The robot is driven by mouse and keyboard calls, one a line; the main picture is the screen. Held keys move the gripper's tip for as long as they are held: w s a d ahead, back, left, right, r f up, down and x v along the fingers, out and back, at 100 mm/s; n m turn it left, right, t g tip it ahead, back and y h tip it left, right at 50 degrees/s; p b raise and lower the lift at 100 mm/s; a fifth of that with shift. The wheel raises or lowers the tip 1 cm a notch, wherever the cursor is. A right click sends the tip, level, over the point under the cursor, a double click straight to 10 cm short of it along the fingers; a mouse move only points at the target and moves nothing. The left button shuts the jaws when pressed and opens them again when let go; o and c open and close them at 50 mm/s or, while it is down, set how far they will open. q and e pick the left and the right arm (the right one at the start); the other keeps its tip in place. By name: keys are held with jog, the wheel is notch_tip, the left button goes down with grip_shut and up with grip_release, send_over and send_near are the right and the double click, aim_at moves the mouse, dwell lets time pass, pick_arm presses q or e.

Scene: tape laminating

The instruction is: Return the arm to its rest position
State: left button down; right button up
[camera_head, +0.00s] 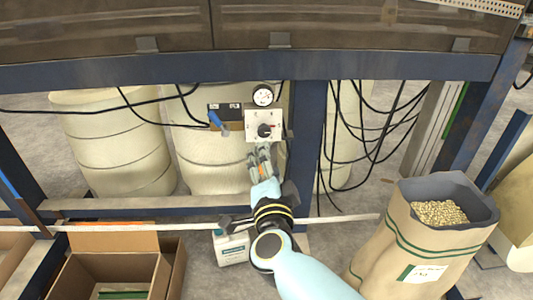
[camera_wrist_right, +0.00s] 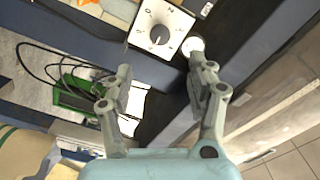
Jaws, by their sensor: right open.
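My right arm reaches up from the bottom middle of the head view. Its gripper (camera_head: 262,160) is just below a white control box with a black knob (camera_head: 264,130). In the right wrist view, the two fingers of the gripper (camera_wrist_right: 160,92) are spread apart with nothing between them. The control box (camera_wrist_right: 161,29) lies beyond the fingertips there, apart from them. My left gripper does not show in either view.
A round gauge (camera_head: 262,95) and a blue-handled valve (camera_head: 217,121) sit by the box on the blue frame (camera_head: 308,130). Black cables hang at right.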

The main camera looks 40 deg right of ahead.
jog(key=shift+s+a, duration=0.1)
jog(key=shift+s, duration=0.05)
jog(key=shift+f, duration=0.1)
dwell(0.3)
jog(key=s+f+n+g+y, duration=0.15)
jog(key=s+f+n, duration=0.3)
jog(key=f, duration=0.45)
jog(key=s+a+f+n+g+y, duration=0.1)
jog(key=s+f+n+y, duration=0.25)
jog(key=s+f, duration=0.4)
jog(key=s+f+n+g+y, duration=0.2)
jog(key=s+f+n, duration=0.15)
jog(key=f, duration=0.65)
jog(key=s+d+f+n+g, duration=0.1)
jog(key=s+f+n+g, duration=0.1)
jog(key=s+f, duration=0.3)
jog(key=s+d+f+n+g, duration=0.1)
jog(key=s+f+g, duration=0.3)
jog(key=s, duration=1)
jog(key=s+d+f+n+g+y, duration=0.1)
jog(key=s+f+n+g, duration=0.3)
jog(key=s, duration=0.6)
notch_tip(320, 180, down, 2)
jog(key=shift+f, duration=0.1)
